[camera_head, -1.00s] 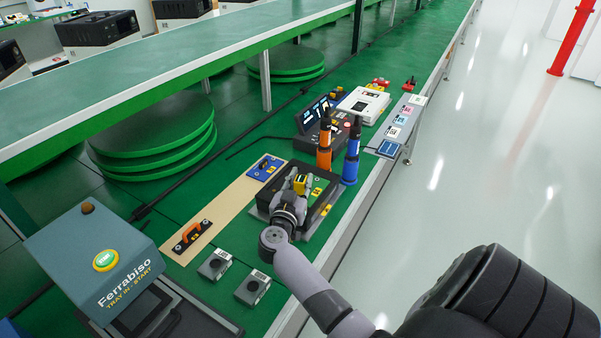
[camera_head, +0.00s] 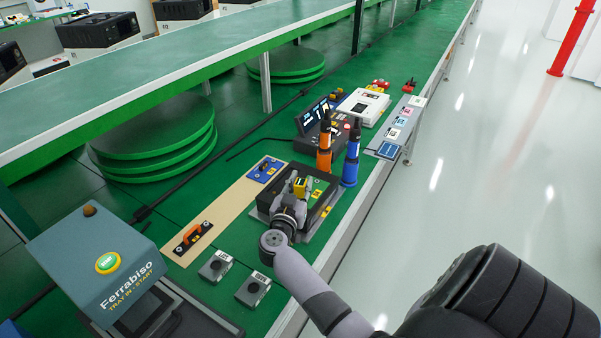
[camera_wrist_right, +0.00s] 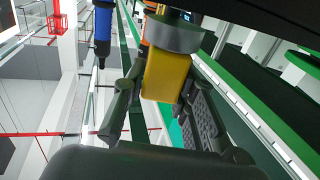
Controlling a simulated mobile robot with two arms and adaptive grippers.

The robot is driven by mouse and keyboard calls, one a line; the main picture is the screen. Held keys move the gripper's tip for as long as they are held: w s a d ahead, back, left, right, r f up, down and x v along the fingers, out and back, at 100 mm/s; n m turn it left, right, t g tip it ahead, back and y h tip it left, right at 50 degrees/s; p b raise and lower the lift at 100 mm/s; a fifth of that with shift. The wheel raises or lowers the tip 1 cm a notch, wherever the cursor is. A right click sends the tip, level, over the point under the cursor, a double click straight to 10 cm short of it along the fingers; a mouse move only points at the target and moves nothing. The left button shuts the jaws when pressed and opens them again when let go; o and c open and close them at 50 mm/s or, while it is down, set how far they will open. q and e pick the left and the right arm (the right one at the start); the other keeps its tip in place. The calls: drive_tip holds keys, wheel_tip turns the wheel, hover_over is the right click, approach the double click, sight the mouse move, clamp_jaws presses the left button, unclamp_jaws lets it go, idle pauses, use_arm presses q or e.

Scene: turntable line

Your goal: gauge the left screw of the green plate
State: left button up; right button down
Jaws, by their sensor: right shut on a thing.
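My right gripper (camera_head: 298,190) is shut on a yellow block-shaped tool (camera_head: 301,185), apparently the gauge. In the right wrist view the yellow tool (camera_wrist_right: 166,76) sits between the fingers (camera_wrist_right: 155,95), with a grey round part at its far end. The gripper is over the black tray (camera_head: 265,207) that holds the green plate (camera_head: 314,184). A yellow part shows on the plate, right of the gripper. The gripper and tool cover the plate's left part, so the left screw and any contact with it are hidden. My left gripper is not in view.
An orange screwdriver (camera_head: 324,150) and a blue one (camera_head: 350,165) stand just behind the tray. A beige board (camera_head: 228,207) to the left bears a blue plate (camera_head: 265,169) and an orange-handled piece (camera_head: 191,236). Two grey blocks (camera_head: 216,265) (camera_head: 253,289) lie in front.

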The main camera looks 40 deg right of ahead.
drive_tip(key=shift+f+p, duration=0.55)
idle(1.3)
drive_tip(key=c, duration=1.2)
unclamp_jaws()
drive_tip(key=v, duration=1.2)
